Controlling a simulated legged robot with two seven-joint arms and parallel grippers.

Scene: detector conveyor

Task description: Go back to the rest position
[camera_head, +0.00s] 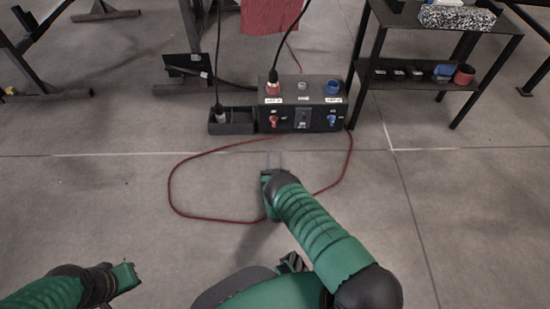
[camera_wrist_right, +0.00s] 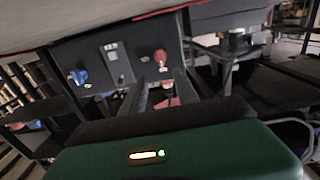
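The black detector box (camera_head: 305,101) stands on the floor, with red and blue knobs on its front and red and blue sockets on top. It also shows, turned over, in the right wrist view (camera_wrist_right: 110,65). My right gripper (camera_head: 274,158) is in front of the box, apart from it, with its two thin fingers spread and nothing between them. Its fingers show in the wrist view (camera_wrist_right: 160,92) pointing toward the box. My left gripper (camera_head: 128,274) is low at the left, away from the box; its fingers are not clear.
A red cable (camera_head: 171,190) loops on the floor around my right gripper. A small black bin (camera_head: 239,122) adjoins the box's left side. A black shelf table (camera_head: 425,75) with small items stands at the right.

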